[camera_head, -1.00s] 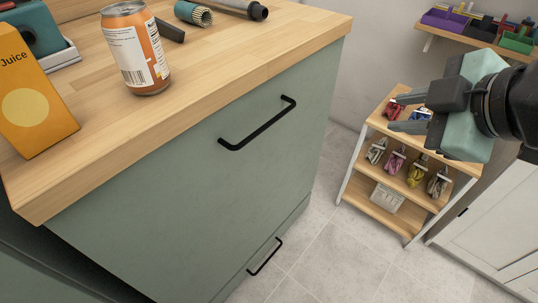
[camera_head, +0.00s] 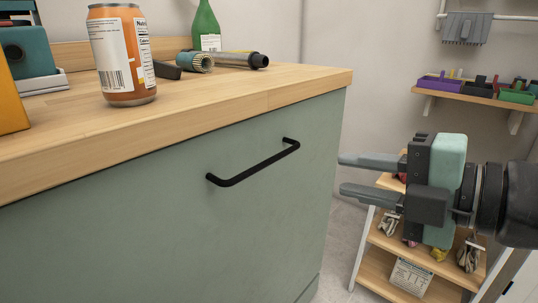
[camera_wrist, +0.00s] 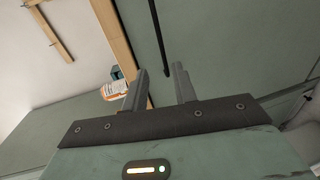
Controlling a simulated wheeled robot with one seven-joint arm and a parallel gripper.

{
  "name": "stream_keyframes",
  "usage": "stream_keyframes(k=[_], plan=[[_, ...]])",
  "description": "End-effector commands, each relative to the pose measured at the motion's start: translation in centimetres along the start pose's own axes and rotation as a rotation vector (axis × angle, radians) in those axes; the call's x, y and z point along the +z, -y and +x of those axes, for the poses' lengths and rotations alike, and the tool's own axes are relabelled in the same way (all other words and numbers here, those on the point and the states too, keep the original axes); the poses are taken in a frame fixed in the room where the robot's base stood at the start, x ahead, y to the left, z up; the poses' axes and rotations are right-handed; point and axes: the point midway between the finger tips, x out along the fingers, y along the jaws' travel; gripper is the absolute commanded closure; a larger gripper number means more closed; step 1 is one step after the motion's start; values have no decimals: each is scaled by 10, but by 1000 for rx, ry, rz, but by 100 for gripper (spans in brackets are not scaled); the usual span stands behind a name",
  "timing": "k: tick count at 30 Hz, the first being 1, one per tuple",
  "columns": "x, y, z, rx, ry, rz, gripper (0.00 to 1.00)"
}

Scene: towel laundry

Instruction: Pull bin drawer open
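The green drawer front (camera_head: 150,220) fills the left and middle of the head view, closed under the wooden counter. Its black bar handle (camera_head: 255,168) runs across its upper part. My gripper (camera_head: 341,175) is to the right of the handle, with its fingers apart and pointing left towards the drawer front. Nothing is between the fingers, and they do not touch the handle. In the wrist view the green front (camera_wrist: 225,35) and a dark bar (camera_wrist: 159,35), apparently the handle, show beyond the open fingers (camera_wrist: 159,68).
On the counter (camera_head: 200,105) stand an orange can (camera_head: 122,55), a green bottle (camera_head: 206,28), a rolled item (camera_head: 225,60) and a teal device (camera_head: 25,50). A wooden shelf rack (camera_head: 380,255) stands behind my gripper. A wall shelf (camera_head: 460,97) holds coloured bins.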

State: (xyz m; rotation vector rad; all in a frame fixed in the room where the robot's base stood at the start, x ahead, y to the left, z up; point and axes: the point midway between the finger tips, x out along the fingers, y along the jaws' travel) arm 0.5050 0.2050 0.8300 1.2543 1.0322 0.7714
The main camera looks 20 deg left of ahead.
Motion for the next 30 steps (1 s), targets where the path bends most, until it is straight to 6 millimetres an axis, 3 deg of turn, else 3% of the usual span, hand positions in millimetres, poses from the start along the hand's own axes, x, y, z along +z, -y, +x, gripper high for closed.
stream_keyframes(k=[13, 24, 30], plan=[[0, -2, 41, -7, 2, 3, 72], [1, 3, 119, -2, 4, 1, 72], [1, 2, 145, -3, 4, 2, 72]])
